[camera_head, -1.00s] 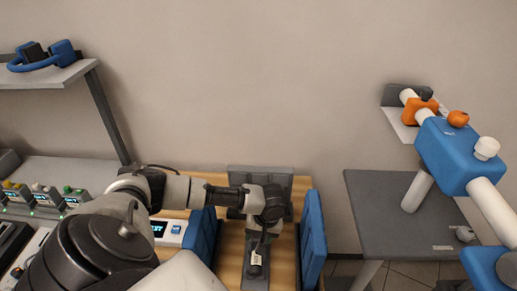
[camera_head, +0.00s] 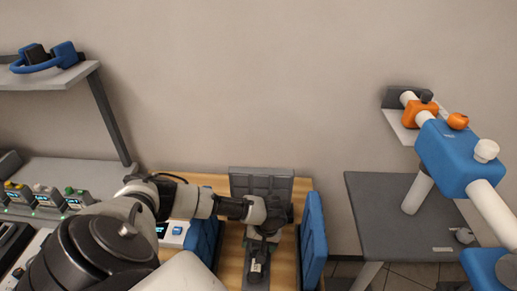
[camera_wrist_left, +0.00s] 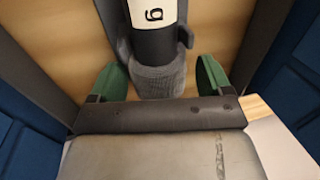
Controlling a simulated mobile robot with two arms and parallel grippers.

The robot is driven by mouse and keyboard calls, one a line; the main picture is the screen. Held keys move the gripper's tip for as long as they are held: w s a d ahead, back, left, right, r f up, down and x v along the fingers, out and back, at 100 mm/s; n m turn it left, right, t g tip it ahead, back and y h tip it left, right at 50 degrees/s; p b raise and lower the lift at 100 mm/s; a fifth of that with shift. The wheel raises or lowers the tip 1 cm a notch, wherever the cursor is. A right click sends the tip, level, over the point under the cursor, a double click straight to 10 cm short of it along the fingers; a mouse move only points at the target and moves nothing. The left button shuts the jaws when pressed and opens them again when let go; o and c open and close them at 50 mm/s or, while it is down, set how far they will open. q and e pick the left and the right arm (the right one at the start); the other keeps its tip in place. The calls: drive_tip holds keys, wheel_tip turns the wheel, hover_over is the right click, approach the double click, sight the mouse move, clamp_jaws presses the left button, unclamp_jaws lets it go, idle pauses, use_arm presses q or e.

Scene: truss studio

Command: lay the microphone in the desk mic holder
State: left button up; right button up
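The microphone (camera_head: 257,267) has a dark body with a white label; in the left wrist view its label (camera_wrist_left: 153,14) and grey mesh head (camera_wrist_left: 158,80) show. It lies lengthwise in the dark grey desk mic holder (camera_head: 254,286), whose side walls flank it in the left wrist view (camera_wrist_left: 116,28). My left gripper (camera_wrist_left: 160,78) is open, with one green-padded finger on each side of the mesh head and a visible gap on both sides. In the head view the left gripper (camera_head: 264,238) hangs over the microphone's far end. My right gripper is not in view.
Blue padded panels (camera_head: 313,240) flank the wooden desk (camera_head: 231,268), with a dark grey panel (camera_head: 262,182) at the back. A control desk with small modules (camera_head: 45,198) is at left. A grey table (camera_head: 400,225) and blue-and-white apparatus (camera_head: 452,155) are at right.

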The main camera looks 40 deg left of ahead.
use_arm(q)
drive_tip(key=shift+r, duration=0.15)
drive_tip(key=v, duration=1.2)
drive_tip(key=shift+b, duration=0.45)
